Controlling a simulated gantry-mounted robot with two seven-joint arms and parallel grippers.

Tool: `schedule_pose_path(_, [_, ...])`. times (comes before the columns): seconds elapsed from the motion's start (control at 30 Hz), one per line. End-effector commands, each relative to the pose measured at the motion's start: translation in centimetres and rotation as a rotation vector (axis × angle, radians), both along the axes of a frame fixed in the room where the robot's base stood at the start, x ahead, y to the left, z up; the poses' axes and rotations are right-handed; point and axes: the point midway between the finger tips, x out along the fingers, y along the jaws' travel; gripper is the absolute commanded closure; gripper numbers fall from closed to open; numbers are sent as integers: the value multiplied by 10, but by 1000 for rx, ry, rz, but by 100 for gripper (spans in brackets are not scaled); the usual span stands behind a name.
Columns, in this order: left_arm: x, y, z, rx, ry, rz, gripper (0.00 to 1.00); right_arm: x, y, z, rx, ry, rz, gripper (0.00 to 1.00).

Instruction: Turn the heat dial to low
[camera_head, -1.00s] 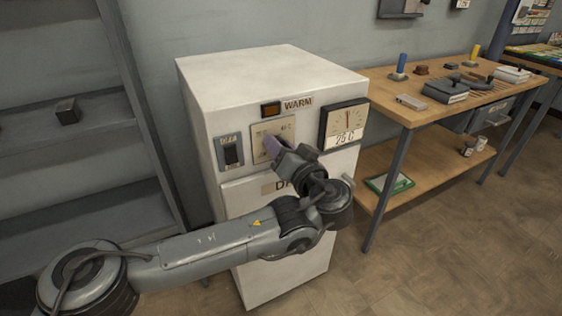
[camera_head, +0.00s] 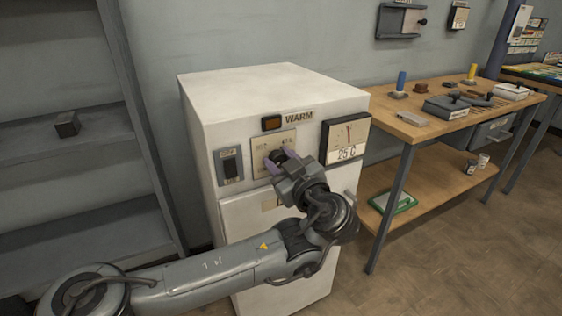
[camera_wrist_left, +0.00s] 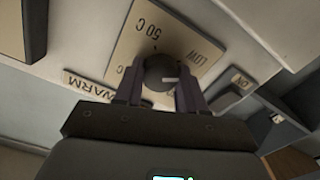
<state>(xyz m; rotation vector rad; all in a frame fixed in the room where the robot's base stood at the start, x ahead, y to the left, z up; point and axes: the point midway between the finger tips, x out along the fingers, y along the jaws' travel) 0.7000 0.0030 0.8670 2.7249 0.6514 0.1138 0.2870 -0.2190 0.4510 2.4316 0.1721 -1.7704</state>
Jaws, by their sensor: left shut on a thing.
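The heat dial (camera_head: 276,156) is a dark round knob on a beige plate (camera_head: 262,141) on the front of a white cabinet. The plate there reads "LOW" and "50 C", upside down. My left gripper (camera_head: 281,159) is shut on the dial, with one purple-grey finger on each side, as the left wrist view (camera_wrist_left: 159,82) shows. The gripper hides part of the dial and plate in the head view. My right gripper is not in view.
The white cabinet (camera_head: 270,90) has an amber lamp (camera_head: 271,123) beside a "WARM" label, a switch (camera_head: 229,165) left of the plate, and a gauge (camera_head: 345,137) marked 25 C on the right. A wooden workbench (camera_head: 425,130) stands right, grey shelves (camera_head: 75,160) left.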

Motion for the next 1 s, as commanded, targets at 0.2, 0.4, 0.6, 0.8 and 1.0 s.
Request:
schedule_pose_path(0.2, [0,1,-1,-125,-64,2,91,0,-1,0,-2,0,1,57])
schedule_pose_path(0.4, [0,1,-1,-195,-98,1,91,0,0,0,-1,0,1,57])
schedule_pose_path(0.6, [0,1,0,-226,-114,1,91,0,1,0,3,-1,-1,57])
schedule_pose_path(0.8, [0,1,0,-230,-116,1,91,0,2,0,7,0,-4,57])
schedule_pose_path(1.0, [0,1,0,-230,-116,1,91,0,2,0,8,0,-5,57])
